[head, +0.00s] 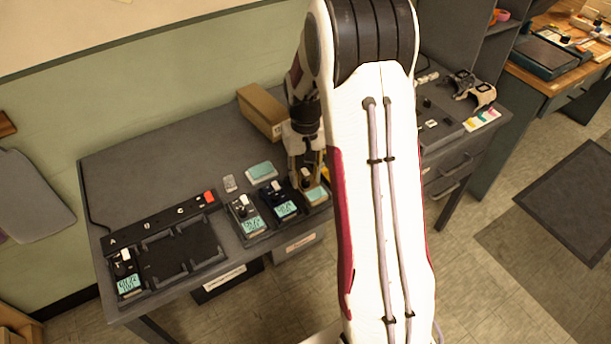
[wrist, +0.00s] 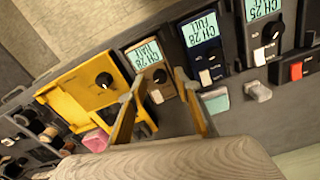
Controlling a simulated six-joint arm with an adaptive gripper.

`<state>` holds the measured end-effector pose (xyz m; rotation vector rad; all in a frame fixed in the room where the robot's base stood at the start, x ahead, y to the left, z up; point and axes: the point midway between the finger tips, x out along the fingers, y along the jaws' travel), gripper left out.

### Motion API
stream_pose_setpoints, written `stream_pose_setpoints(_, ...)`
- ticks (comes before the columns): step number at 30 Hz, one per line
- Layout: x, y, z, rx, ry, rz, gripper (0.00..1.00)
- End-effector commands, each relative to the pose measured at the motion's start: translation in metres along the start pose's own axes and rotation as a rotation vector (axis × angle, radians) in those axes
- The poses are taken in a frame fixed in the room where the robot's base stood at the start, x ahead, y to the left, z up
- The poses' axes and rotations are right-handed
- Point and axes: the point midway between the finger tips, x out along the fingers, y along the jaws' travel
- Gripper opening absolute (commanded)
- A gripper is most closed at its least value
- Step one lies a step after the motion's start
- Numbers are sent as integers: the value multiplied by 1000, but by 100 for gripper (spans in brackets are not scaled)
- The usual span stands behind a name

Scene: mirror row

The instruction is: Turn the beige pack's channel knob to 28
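The beige pack (wrist: 135,66) lies on the bench in the wrist view. Its display (wrist: 146,54) shows upside down and appears to read CH 28 HALF. Its dark channel knob (wrist: 160,76) sits beside the display, with a pale switch (wrist: 157,96) near it. My gripper (wrist: 155,85) is open, with one finger on each side of the pack's knob end; whether either finger touches the knob I cannot tell. In the head view the beige pack (head: 317,195) is at the bench's front edge, partly hidden under my gripper (head: 307,180).
Beside it are a navy pack (wrist: 203,42) reading CH 28 FULL and a dark grey pack (wrist: 263,32) apparently reading CH 25. A yellow unit (wrist: 75,85) lies on the other side. A teal block (wrist: 215,101) is close by. A charger tray (head: 165,249) stands left.

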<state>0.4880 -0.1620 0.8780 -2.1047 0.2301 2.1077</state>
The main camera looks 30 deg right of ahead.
Motion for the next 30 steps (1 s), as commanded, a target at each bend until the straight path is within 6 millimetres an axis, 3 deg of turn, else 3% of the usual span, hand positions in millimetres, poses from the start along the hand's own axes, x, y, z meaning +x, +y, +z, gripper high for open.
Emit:
stream_pose_setpoints(16,-60,0,-1,0,4,0,33)
stream_pose_setpoints(30,-68,0,0,0,2,0,33)
